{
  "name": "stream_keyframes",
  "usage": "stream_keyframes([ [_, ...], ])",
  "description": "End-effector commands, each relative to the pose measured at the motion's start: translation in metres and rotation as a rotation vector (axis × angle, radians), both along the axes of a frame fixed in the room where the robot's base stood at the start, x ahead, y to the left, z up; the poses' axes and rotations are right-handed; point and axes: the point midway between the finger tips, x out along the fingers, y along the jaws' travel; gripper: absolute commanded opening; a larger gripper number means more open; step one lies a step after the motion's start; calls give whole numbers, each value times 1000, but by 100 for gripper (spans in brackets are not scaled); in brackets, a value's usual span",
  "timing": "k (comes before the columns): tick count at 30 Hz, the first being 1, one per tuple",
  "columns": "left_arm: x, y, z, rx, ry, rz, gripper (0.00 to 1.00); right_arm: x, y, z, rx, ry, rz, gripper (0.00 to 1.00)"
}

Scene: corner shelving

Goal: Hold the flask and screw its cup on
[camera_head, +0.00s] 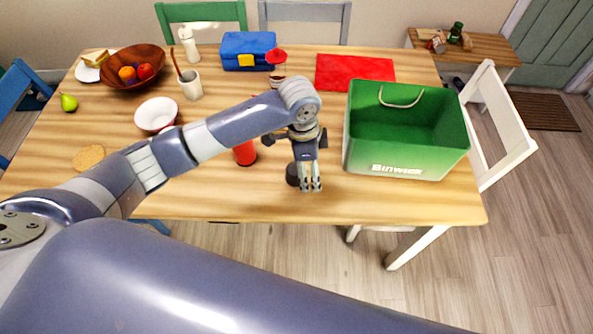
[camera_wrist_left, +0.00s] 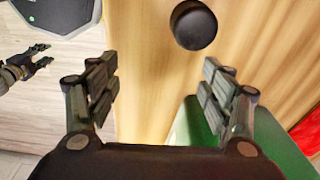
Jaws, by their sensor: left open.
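The red flask (camera_head: 245,153) stands on the wooden table, its upper part hidden behind my left arm. A small dark round piece, which looks like the cup (camera_head: 292,176), sits on the table near its front edge. My left gripper (camera_head: 311,188) points down just right of the cup, open and empty. In the left wrist view the cup (camera_wrist_left: 193,25) lies beyond the open fingertips of the left gripper (camera_wrist_left: 162,75), apart from them. The flask is not in that view. A dark gripper, likely my right (camera_wrist_left: 40,60), shows small at its left edge, over the floor.
A green box (camera_head: 365,150) stands right of my left gripper. Behind are a red mat (camera_head: 350,72), a blue case (camera_head: 247,50), a white mug (camera_head: 190,84) and a red-topped item (camera_head: 277,63). A bowl (camera_head: 156,115) stands left. The table's front edge is close.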

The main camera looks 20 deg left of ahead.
Motion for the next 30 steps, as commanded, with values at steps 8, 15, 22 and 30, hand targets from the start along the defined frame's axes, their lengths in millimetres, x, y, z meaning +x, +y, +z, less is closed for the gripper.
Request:
stream_keyframes([
  [8, 29, 39, 28, 96, 25, -36, 73, -1, 0, 0, 0, 1, 0, 40],
  [15, 34, 49, 35, 114, 36, -41, 73, -1, 0, 0, 0, 1, 0, 40],
  [22, 34, 48, 34, 114, 36, -41, 73, -1, 0, 0, 0, 1, 0, 40],
  [30, 33, 48, 5, 114, 39, -39, 73, -1, 0, 4, 0, 1, 0, 40],
])
